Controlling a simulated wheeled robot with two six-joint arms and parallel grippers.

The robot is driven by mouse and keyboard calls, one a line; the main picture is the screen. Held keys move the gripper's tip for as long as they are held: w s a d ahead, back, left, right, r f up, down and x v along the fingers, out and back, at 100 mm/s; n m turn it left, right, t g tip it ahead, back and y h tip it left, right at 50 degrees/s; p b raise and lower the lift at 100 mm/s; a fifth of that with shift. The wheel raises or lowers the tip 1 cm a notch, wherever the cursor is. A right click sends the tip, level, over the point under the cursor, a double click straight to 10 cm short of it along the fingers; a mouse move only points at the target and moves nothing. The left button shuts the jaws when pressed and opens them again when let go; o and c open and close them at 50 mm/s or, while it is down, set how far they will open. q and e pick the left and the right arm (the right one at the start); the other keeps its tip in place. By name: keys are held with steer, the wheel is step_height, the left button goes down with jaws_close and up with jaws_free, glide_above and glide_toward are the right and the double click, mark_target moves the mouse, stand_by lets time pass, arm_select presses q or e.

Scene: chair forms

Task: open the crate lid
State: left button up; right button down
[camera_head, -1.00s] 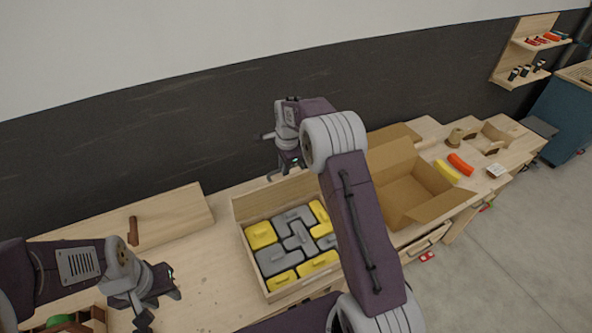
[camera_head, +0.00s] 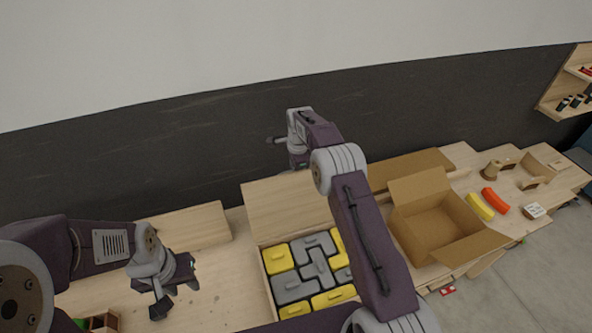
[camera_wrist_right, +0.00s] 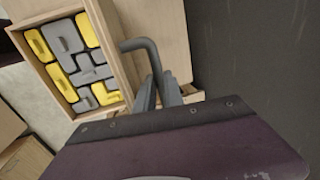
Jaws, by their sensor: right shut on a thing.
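The crate (camera_head: 265,275) is a pale wooden box packed with yellow and grey blocks. Its lid (camera_head: 285,205) is a flat wooden panel, raised and leaning back along the crate's rear edge, so the contents show. The right wrist view shows the lid (camera_wrist_right: 155,25) beside the crate (camera_wrist_right: 105,35). My left gripper (camera_head: 177,296) is open and empty, over the table left of the crate.
An open cardboard box (camera_head: 440,228) stands right of the crate. Yellow (camera_head: 480,206) and red (camera_head: 495,201) curved pieces lie further right. A wooden board (camera_head: 195,225) lies at the back left. A dark wall rises behind the table.

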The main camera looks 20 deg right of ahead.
steer(key=shift+r, duration=0.1)
steer(key=c, duration=1.5)
jaws_free()
steer(key=shift+d, duration=0.1)
steer(key=shift+o, duration=0.2)
step_height(320, 180, up, 9)
steer(key=s+b, duration=0.2)
steer(key=b, duration=0.1)
steer(key=shift+b, duration=0.35)
steer(key=shift+w+d, duration=0.1)
